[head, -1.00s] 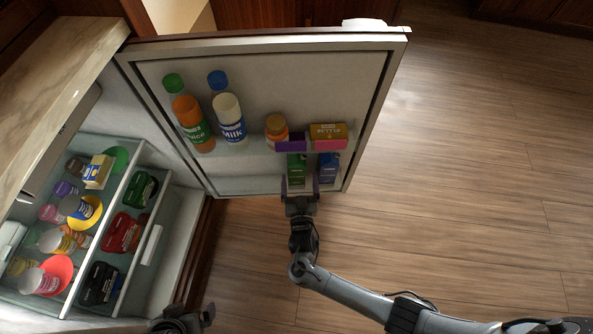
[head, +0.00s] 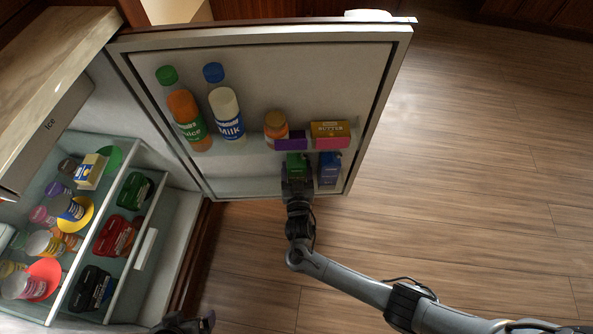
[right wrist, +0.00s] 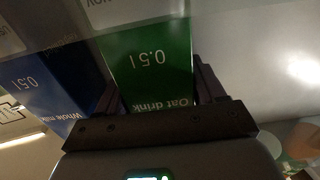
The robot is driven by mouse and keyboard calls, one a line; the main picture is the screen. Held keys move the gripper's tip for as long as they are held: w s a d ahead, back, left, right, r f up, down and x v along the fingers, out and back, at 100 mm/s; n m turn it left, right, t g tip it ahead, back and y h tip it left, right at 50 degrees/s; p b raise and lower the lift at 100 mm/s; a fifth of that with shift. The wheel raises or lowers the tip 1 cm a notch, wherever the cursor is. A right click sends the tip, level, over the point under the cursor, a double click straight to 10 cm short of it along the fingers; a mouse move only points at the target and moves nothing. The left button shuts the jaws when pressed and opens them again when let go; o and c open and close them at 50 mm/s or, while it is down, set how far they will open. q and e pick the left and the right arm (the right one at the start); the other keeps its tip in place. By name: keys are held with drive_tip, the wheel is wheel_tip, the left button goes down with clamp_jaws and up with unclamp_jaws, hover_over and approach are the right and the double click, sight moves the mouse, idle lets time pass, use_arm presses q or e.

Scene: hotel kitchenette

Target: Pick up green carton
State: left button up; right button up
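The green carton (head: 297,161) stands on the lower shelf of the open fridge door. In the right wrist view the green carton (right wrist: 150,65) reads "Oat drink" and "0.5 l". My right gripper (head: 297,172) is at its near side, with one finger along each side of the carton. In the right wrist view the fingers of the right gripper (right wrist: 158,88) look closed against the carton's sides. The carton still sits in the door. My left gripper (head: 190,325) is cut off at the bottom edge of the head view, so its opening is unclear.
A blue carton (head: 329,168) stands just right of the green one. Above are a butter box (head: 330,134), a purple box (head: 291,141), an orange jar (head: 276,125), a juice bottle (head: 188,115) and a milk bottle (head: 227,112). Fridge shelves (head: 150,215) are at left.

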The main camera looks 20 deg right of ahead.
drive_tip(key=c, duration=0.7)
drive_tip(key=shift+r, duration=0.1)
drive_tip(key=shift+c, duration=0.8)
drive_tip(key=shift+r, duration=0.1)
